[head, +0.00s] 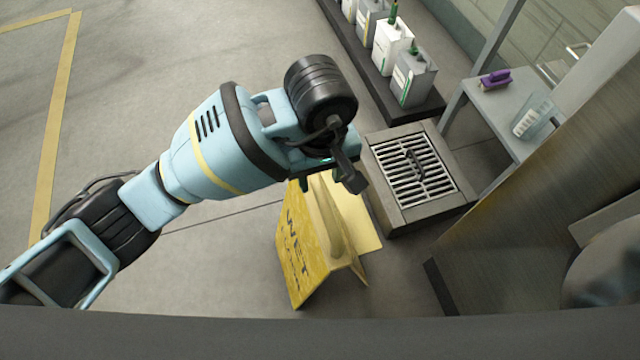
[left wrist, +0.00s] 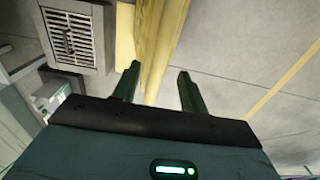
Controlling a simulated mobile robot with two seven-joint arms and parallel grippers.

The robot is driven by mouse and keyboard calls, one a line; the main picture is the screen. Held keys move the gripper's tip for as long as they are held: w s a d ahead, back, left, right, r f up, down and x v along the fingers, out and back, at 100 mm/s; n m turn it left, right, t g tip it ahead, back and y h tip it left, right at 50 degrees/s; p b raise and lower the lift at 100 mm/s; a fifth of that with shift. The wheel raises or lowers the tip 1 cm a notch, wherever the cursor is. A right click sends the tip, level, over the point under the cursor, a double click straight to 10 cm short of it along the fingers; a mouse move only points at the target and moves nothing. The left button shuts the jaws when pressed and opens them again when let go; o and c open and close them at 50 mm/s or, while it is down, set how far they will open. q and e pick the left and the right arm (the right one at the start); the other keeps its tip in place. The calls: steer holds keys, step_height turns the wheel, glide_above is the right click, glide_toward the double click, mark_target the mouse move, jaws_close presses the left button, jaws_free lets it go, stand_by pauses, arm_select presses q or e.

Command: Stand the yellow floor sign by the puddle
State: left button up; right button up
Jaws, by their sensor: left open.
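The yellow floor sign (head: 308,252) is in the lower middle of the head view, with the lettering "WET" on its left panel. It looks spread like a tent, its two panels meeting at a ridge. My left gripper (head: 345,178) is over the sign's upper end and hides part of it. In the left wrist view the open fingers (left wrist: 158,86) point at the yellow sign (left wrist: 158,42), which lies between and beyond them; I cannot tell whether they touch it. I cannot make out a puddle in either view. My right gripper is not in view.
A floor drain with a metal grate (head: 412,168) is right of the sign. Several canisters (head: 412,76) stand on a dark platform behind it. A grey table (head: 490,112) holds a purple brush (head: 495,79) and a clear container (head: 534,118). Open floor lies left.

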arm_select(q)
steer(key=shift+r+p, duration=0.35)
steer(key=shift+r, duration=1.45)
